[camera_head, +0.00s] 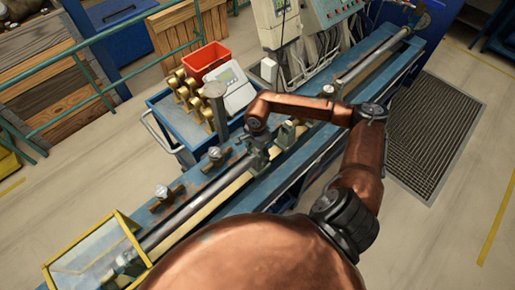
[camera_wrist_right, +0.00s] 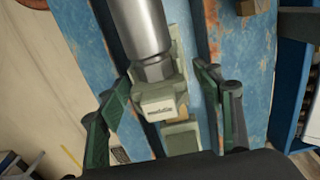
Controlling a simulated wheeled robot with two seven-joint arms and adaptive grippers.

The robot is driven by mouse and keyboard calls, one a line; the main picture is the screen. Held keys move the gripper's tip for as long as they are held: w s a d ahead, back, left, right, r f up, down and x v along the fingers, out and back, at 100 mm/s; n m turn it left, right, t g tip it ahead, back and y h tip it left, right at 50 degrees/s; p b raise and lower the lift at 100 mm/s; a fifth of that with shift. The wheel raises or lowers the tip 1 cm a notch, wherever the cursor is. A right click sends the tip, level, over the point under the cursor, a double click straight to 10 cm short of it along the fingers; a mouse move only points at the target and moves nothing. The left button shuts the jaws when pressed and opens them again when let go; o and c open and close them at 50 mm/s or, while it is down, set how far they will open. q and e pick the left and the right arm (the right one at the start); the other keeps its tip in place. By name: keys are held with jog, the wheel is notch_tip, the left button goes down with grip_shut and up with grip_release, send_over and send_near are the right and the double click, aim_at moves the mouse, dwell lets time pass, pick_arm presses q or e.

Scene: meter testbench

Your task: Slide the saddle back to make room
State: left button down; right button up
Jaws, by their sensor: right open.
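In the right wrist view a pale grey-green block, which looks like the saddle (camera_wrist_right: 160,98), stands on the blue bench with a small dark label on its face. A steel cylinder (camera_wrist_right: 140,25) meets it through a hex-shaped collar. My right gripper (camera_wrist_right: 164,120) is open, with one dark green finger on each side of the block; a gap shows on both sides. In the head view my right gripper (camera_head: 258,152) is low over the bench rail near its middle, and its fingers are small and partly hidden by the wrist. My left gripper is not in view.
The long blue bench (camera_head: 205,190) carries a steel rail. A yellow-framed clear guard (camera_head: 95,255) covers its near left end. A blue cart (camera_head: 165,125) with brass meters (camera_head: 190,95), a red bin (camera_head: 206,60) and a grey display unit (camera_head: 238,90) stands close behind the bench.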

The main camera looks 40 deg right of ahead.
jog(key=shift+f, duration=0.85)
grip_shut()
dwell(0.3)
